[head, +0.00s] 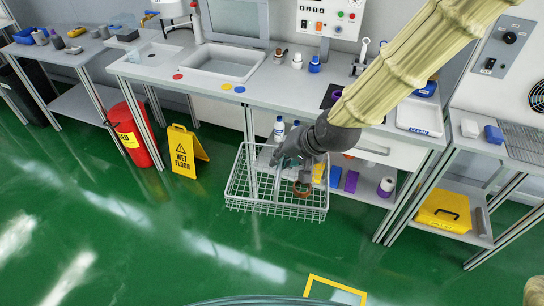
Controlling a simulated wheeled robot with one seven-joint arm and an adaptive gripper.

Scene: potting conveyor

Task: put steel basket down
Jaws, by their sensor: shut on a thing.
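The steel basket (240,207) is an open wire basket, roughly level, in the middle of the head view, in front of the long bench. My gripper (285,163) reaches down from the upper right, over the basket, and is shut on it. The grey fingers hide part of the basket's rim, so the exact grip point is hard to see. I cannot tell how far the basket's bottom is above the green floor.
A yellow-outlined square (335,291) marks the floor at the bottom. A yellow wet-floor sign (184,152) and a red bin (135,135) stand left of the basket. The long bench (270,92) with its lower shelf is behind. Open green floor lies in front.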

